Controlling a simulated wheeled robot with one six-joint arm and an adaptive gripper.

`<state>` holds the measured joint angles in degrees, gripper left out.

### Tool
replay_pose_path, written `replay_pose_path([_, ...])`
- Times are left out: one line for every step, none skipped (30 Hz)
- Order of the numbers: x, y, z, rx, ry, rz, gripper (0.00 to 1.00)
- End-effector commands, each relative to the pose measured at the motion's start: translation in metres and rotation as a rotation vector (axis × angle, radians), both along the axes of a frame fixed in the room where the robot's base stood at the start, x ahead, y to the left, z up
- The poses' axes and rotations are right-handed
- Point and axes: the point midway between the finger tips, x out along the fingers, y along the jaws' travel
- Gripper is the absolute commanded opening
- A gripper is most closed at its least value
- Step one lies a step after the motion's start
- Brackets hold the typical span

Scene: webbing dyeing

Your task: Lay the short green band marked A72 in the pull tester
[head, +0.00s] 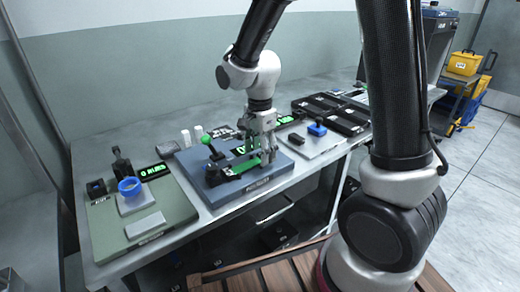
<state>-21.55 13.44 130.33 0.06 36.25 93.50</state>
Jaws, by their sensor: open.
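A blue-grey bench device, which looks like the pull tester (245,184), stands on the bench in the middle of the head view. It has a lever with a green knob (207,140) on its left and a lit green display, partly hidden behind my gripper. A short green band (240,167) lies across the fixture on top of the device. Any A72 mark is too small to read. My gripper (263,158) points down at the band's right end, with its fingers open. Whether the fingers touch the band I cannot tell.
Left is a green-grey device (142,212) with a blue ring (129,187). Right is a pale plate (312,141) with a blue block (317,129), then black trays (335,113). Two white cylinders (191,136) stand behind. My arm hides part of the right side.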

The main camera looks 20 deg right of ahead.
Motion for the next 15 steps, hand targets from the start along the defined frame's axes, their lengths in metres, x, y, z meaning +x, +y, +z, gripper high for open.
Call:
replay_pose_path([0.000,0.000,0.001,0.000,-0.001,0.000,0.62])
replay_pose_path([0.000,0.000,0.002,0.000,-0.001,0.000,0.62])
replay_pose_path([0.001,0.000,0.005,0.001,-0.002,0.000,0.62])
replay_pose_path([0.001,0.000,0.008,0.001,-0.003,0.000,0.62])
replay_pose_path([0.001,0.000,0.012,0.001,-0.004,0.000,0.62])
replay_pose_path([0.001,0.000,0.018,0.002,-0.005,0.000,0.62])
replay_pose_path([0.001,0.001,0.024,0.002,-0.006,0.000,0.62])
replay_pose_path([0.001,0.000,0.030,0.002,-0.005,0.000,0.62])
replay_pose_path([0.001,0.000,0.040,0.002,-0.007,0.000,0.62])
replay_pose_path([0.002,0.001,0.047,0.002,-0.008,0.000,0.62])
replay_pose_path([0.001,0.001,0.055,0.002,-0.007,0.000,0.62])
replay_pose_path([0.001,0.000,0.064,0.002,-0.006,0.000,0.62])
replay_pose_path([0.002,0.001,0.072,0.002,-0.007,0.000,0.62])
replay_pose_path([0.001,0.000,0.079,0.002,-0.007,0.000,0.62])
replay_pose_path([0.001,0.000,0.088,0.002,-0.006,0.000,0.62])
